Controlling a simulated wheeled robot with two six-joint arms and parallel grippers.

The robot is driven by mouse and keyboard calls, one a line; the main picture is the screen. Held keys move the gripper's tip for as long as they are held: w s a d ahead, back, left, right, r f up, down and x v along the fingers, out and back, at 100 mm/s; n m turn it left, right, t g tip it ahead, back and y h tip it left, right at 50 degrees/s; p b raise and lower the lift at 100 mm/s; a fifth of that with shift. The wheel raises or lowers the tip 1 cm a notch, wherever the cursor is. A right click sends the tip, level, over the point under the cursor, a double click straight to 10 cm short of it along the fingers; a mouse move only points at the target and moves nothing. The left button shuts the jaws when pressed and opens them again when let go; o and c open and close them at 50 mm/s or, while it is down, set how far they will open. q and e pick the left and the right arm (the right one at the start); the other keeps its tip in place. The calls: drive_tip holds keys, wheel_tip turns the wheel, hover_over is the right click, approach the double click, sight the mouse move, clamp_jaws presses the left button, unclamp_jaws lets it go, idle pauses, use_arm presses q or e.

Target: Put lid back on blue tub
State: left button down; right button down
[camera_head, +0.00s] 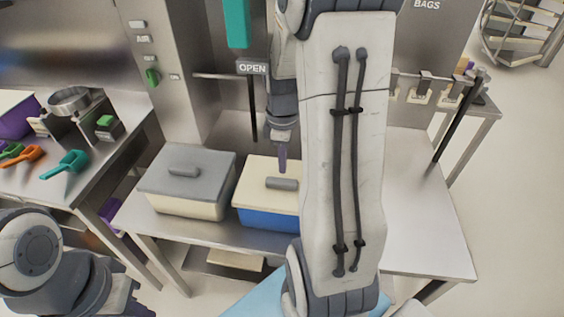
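The blue tub (262,219) stands on the steel table, its right end hidden behind my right arm. A cream lid (254,183) with a grey bar handle (282,184) lies over its top. I see no clear gap, but I cannot tell whether it is fully seated. My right gripper (283,160) points down just above the handle. Only a narrow purple finger shows, apparently apart from the handle, so its opening is unclear. My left gripper (141,311) barely shows at the bottom edge, low and left of the table, away from the tub.
A cream tub with a grey lid (203,164) stands close to the left of the blue tub. The steel table (426,226) is clear at the right. A side counter (75,185) at the left holds coloured scoops. A dispenser with an OPEN sign (252,68) stands behind.

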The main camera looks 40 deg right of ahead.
use_arm(q)
drive_tip(key=shift+r, duration=0.2)
use_arm(e)
drive_tip(key=shift+w+d+r, duration=0.35)
drive_tip(key=shift+w+r, duration=0.15)
drive_tip(key=shift+r, duration=0.05)
drive_tip(key=shift+f+b, duration=0.6)
drive_tip(key=shift+f, duration=0.1)
use_arm(q)
drive_tip(key=shift+f, duration=0.5)
use_arm(e)
drive_tip(key=shift+s, duration=0.1)
drive_tip(key=shift+f, duration=0.2)
